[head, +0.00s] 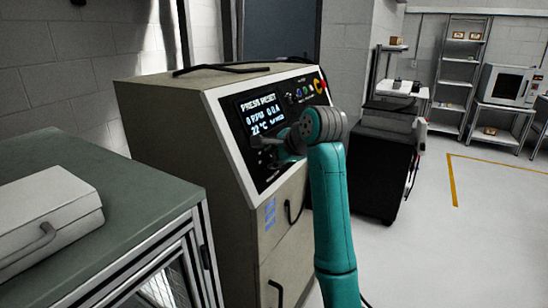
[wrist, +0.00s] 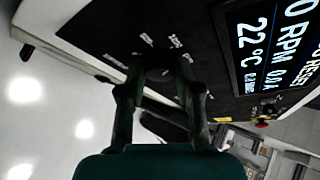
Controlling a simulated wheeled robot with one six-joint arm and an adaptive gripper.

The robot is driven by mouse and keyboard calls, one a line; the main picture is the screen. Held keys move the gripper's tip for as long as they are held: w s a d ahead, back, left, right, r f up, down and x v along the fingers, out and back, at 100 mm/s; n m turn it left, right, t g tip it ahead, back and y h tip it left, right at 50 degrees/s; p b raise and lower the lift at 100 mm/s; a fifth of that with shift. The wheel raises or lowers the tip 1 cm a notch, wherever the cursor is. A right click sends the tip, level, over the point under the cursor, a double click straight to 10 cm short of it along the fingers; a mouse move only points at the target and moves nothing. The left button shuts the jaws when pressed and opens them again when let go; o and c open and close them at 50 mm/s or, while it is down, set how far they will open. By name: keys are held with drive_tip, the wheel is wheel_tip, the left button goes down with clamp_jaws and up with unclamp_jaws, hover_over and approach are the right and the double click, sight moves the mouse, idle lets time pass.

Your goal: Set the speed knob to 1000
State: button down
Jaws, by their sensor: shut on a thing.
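The speed knob (wrist: 157,62) is a dark round shape on the black panel in the wrist view, between my fingertips and hard to make out against the panel. My gripper (wrist: 160,72) is shut on it, one finger on each side. In the head view my gripper (head: 272,146) is at the lower part of the control panel, and my arm hides part of that panel. The display (head: 264,114) reads "PRESS RESET", 0 RPM, 0.0 A and 22 °C. It also shows sideways in the wrist view (wrist: 272,48). The knob's pointer cannot be made out.
The beige machine cabinet (head: 160,135) holds the sloped panel. A red button (head: 322,84) on yellow and several small controls sit at its upper right. A green-topped bench (head: 130,190) with a pale case (head: 45,215) stands at left. Open floor lies at right.

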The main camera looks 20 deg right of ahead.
drive_tip(key=c, duration=0.8)
unclamp_jaws()
drive_tip(key=v, duration=0.7)
drive_tip(key=shift+s+r, duration=0.15)
